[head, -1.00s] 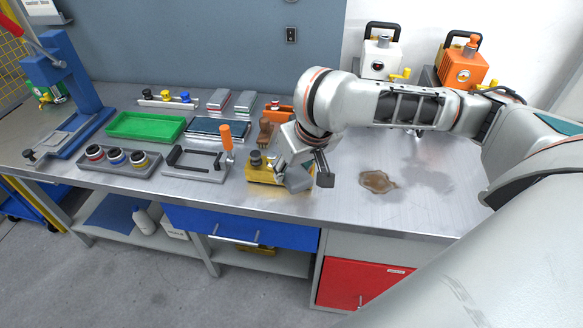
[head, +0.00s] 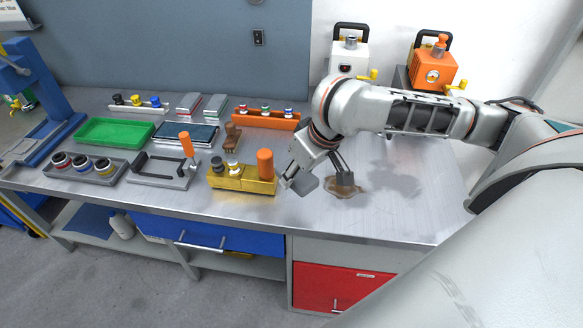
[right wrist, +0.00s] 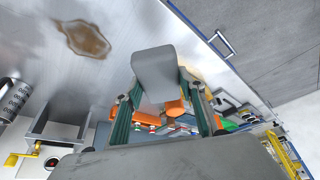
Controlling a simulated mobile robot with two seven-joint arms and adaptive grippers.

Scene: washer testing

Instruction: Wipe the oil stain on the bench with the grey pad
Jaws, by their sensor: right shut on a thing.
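The oil stain (head: 340,196) is a brown patch on the metal bench (head: 420,214), partly hidden by my right gripper in the head view. It shows whole in the right wrist view (right wrist: 84,39), at upper left. My right gripper (head: 324,184) is above the bench, at the stain's left side, with one dark finger overlapping the stain in the picture. It is shut on the grey pad (right wrist: 154,68), which sticks out between the fingers in the right wrist view. The pad appears apart from the stain there. My left gripper is not in view.
A yellow block (head: 240,181) with an orange cylinder stands just left of my right gripper. An orange rack (head: 266,121), green tray (head: 115,132) and other fixtures lie farther left. Two pump-like units, white (head: 347,62) and orange (head: 432,70), stand behind. Bench right of the stain is clear.

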